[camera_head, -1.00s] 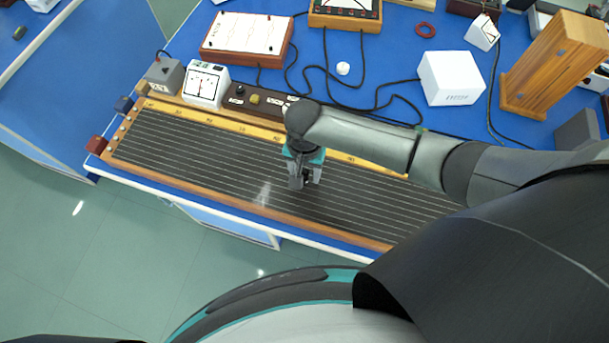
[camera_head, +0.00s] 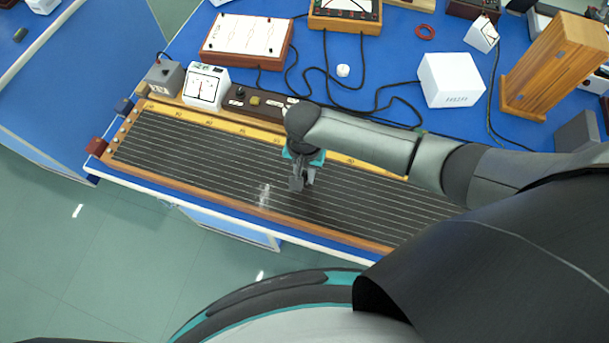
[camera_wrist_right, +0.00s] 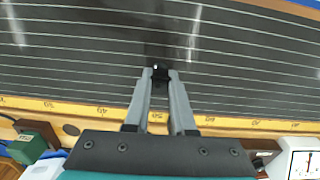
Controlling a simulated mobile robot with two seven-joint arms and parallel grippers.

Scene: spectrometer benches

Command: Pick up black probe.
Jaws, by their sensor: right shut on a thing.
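The black probe (camera_wrist_right: 160,76) shows in the right wrist view as a small dark piece between my right gripper's fingertips. My right gripper (camera_wrist_right: 161,72) is shut on it over the dark wire board. In the head view my right gripper (camera_head: 302,185) points down over the middle of the board, and the probe cannot be told apart from the dark surface there. Whether the probe touches the board I cannot tell. My left gripper is not in view.
The long wire board (camera_head: 200,187) with a yellow scale lies along the blue bench's near edge. Behind it stand a white meter (camera_head: 206,86), a switch box (camera_head: 163,76), a white box (camera_head: 450,80) and a wooden stand (camera_head: 553,65). Black cables cross the bench.

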